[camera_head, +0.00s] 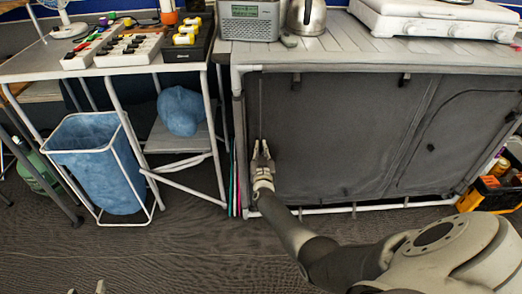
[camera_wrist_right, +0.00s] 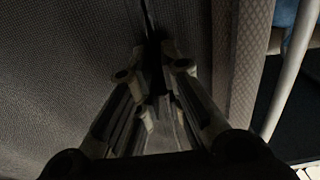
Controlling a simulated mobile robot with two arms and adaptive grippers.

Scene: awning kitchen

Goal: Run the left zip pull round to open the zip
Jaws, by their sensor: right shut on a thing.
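The grey fabric front (camera_head: 340,135) of the kitchen unit has a zip (camera_head: 261,105) running down near its left edge. My right gripper (camera_head: 261,150) is at the lower part of this zip, its fingers pointing up the panel. In the right wrist view, the zip (camera_wrist_right: 148,15) shows as a dark line leading down to the fingertips (camera_wrist_right: 153,62). The right gripper is shut on the left zip pull, which is mostly hidden between the fingers. Two fingertips of my left gripper (camera_head: 87,290) just show at the bottom left edge, apart, with nothing seen between them.
The unit's slatted top (camera_head: 330,50) carries a radio (camera_head: 248,20), a kettle (camera_head: 306,16) and a white stove (camera_head: 440,18). To the left stand a side table (camera_head: 130,70) and a blue bin (camera_head: 100,165). A white lower rail (camera_head: 350,208) runs below the panel. The floor in front is clear.

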